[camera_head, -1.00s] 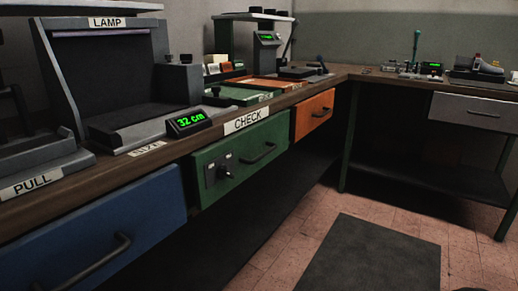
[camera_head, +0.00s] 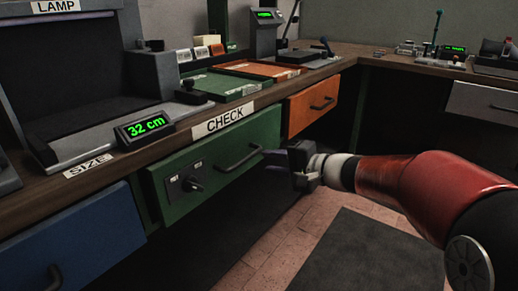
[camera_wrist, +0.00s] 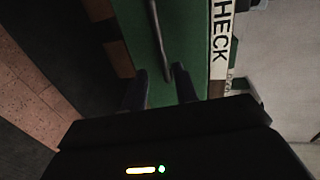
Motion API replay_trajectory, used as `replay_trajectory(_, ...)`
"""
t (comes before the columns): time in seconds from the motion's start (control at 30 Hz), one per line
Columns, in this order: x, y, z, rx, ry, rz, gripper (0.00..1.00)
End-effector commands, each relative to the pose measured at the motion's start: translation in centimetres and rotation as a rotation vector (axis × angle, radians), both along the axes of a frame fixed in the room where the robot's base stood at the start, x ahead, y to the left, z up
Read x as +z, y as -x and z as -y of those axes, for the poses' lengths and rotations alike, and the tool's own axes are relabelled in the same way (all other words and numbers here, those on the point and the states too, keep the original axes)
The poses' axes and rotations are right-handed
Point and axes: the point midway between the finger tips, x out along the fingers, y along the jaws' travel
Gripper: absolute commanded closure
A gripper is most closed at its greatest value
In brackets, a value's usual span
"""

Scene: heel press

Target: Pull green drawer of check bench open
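The green drawer (camera_head: 217,164) sits shut in the bench under the CHECK label (camera_head: 224,120). Its dark bar handle (camera_head: 240,160) is on the right half of its front, and a black knob on a plate (camera_head: 191,183) is on the left half. My gripper (camera_head: 274,158) is at the handle's right end. In the wrist view my gripper (camera_wrist: 159,88) is open, its two fingers apart. The handle (camera_wrist: 157,38) runs down toward the gap between them. I cannot tell whether either finger touches it.
A blue drawer (camera_head: 75,250) is at left and an orange drawer (camera_head: 312,106) at right, both shut. A size display (camera_head: 145,126) reads 32 cm. A dark mat (camera_head: 372,255) lies on the tiled floor. A side bench (camera_head: 490,104) stands at right.

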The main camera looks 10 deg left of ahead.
Motion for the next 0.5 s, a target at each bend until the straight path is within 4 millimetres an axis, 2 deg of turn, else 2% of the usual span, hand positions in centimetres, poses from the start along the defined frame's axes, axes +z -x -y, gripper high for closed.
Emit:
replay_trajectory(0.17, -0.2, -1.0, -1.5, -0.007, -0.017, -0.001, 0.71)
replay_trajectory(0.5, -1.2, -2.9, -6.2, -0.006, -0.015, -0.002, 0.71)
